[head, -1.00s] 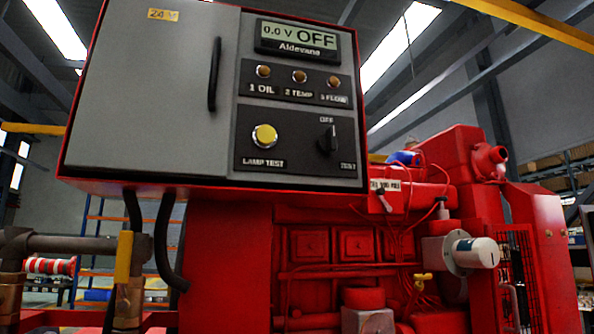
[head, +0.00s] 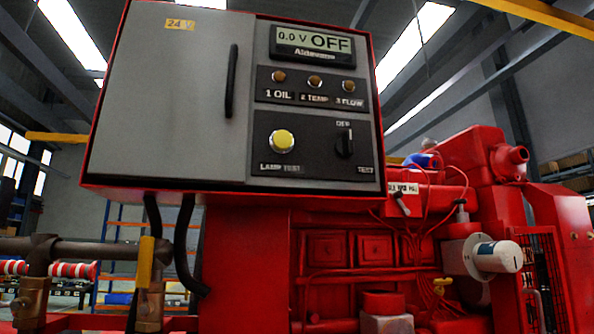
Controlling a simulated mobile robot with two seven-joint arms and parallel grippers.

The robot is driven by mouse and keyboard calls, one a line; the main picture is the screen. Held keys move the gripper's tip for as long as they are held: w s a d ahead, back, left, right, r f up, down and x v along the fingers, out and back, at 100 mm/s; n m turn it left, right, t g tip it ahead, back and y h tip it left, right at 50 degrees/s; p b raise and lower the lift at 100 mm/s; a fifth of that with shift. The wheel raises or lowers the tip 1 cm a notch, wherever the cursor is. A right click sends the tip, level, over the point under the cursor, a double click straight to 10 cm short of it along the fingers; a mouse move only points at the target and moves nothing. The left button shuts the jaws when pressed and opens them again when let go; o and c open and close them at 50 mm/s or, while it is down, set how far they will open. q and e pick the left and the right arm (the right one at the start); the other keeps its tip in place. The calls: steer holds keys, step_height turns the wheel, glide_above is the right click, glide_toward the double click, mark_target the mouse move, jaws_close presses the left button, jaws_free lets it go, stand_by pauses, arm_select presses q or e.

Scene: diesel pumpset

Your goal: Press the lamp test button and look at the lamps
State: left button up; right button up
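The yellow round lamp test button (head: 282,141) sits on the lower black plate of the control box, above the label "LAMP TEST". Nothing touches it. Three lamps are in a row above it: 1 OIL (head: 278,76), 2 TEMP (head: 314,81) and 3 FLOW (head: 349,86). All three look dull brown and unlit. The display (head: 312,42) above them reads "0.0 V OFF". A black selector knob (head: 344,142) stands right of the button, between the labels OFF and TEST, its pointer near upright. Neither of my grippers shows in the head view.
The grey box door (head: 165,100) with a black handle (head: 231,82) is closed, left of the panel. Below is the red engine (head: 350,245) with a white cylinder (head: 497,257) sticking out at right. Pipes (head: 85,246) stand at lower left. The space before the panel looks clear.

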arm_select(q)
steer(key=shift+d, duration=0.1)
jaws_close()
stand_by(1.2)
